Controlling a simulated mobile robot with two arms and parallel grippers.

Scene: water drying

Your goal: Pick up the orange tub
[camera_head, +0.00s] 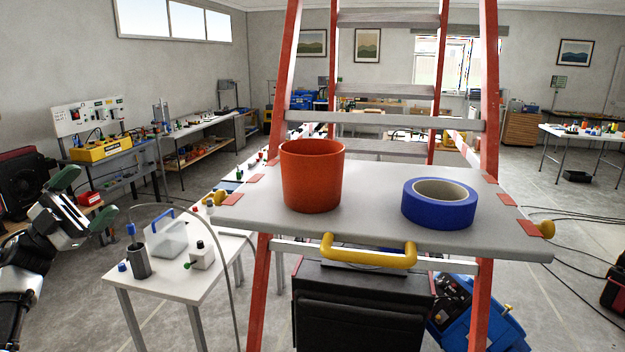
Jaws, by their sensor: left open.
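The orange tub (311,180) stands upright on the grey platform (375,226) of a red stepladder, left of its middle. My left gripper (92,198) is at the far left of the head view, with green-tipped fingers spread apart. It is open and empty, well to the left of the tub and apart from it. My right gripper does not show.
A blue tape roll (439,211) lies right of the tub. The ladder's red rails (489,90) and steps rise behind them. A yellow handle (368,256) is at the platform's front. A low white table (185,275) with small items stands between my left gripper and the ladder.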

